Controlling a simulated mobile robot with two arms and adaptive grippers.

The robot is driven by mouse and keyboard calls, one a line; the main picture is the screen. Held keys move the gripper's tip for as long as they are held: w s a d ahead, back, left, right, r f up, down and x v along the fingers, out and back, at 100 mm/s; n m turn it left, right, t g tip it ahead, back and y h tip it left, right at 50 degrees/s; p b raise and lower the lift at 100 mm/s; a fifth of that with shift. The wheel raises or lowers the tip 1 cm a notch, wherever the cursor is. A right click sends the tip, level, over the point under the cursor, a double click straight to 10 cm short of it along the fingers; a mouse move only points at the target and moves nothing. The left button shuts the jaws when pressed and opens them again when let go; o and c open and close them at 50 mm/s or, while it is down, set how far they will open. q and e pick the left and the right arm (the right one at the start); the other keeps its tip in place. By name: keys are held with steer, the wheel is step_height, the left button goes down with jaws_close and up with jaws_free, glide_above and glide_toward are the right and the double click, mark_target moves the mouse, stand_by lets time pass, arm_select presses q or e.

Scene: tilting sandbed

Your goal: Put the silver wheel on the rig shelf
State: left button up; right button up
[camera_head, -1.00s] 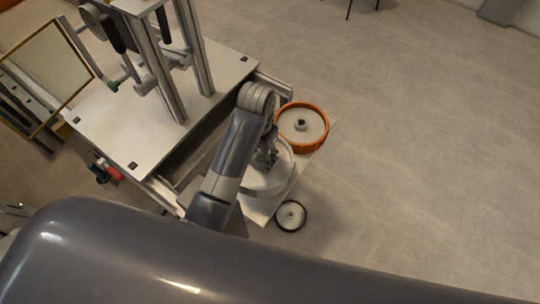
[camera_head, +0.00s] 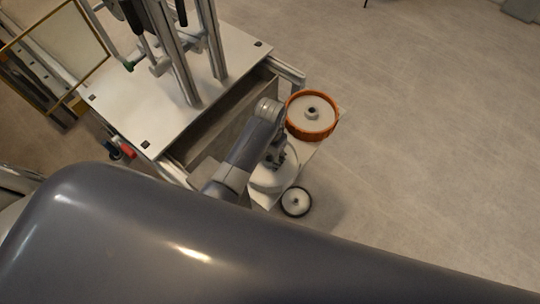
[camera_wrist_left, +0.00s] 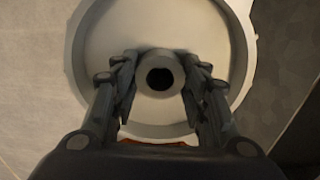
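The silver wheel (camera_head: 268,180) lies flat at the side of the rig, partly covered by my left arm in the head view. In the left wrist view the silver wheel (camera_wrist_left: 100,25) fills the middle, with a round hub and dark centre hole. My left gripper (camera_head: 276,160) is over it, and in the wrist view its fingers (camera_wrist_left: 160,62) are apart, one on each side of the hub. I cannot tell whether they touch the hub. The pale shelf (camera_head: 312,146) at the rig's side shows under the wheels. My right gripper is out of view.
An orange-rimmed wheel (camera_head: 311,115) is just behind the silver wheel, and a small black-rimmed wheel (camera_head: 296,201) is in front. The rig's white top (camera_head: 165,105) with metal posts and an open trough stands to the left. Clear floor (camera_head: 430,130) is to the right.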

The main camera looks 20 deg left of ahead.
arm_select(q)
steer(key=o, duration=0.4)
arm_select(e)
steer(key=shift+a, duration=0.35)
arm_select(q)
steer(key=shift+r, duration=0.5)
step_height(320, 180, up, 11)
steer(key=shift+r+b, duration=0.1)
steer(key=shift+b, duration=0.65)
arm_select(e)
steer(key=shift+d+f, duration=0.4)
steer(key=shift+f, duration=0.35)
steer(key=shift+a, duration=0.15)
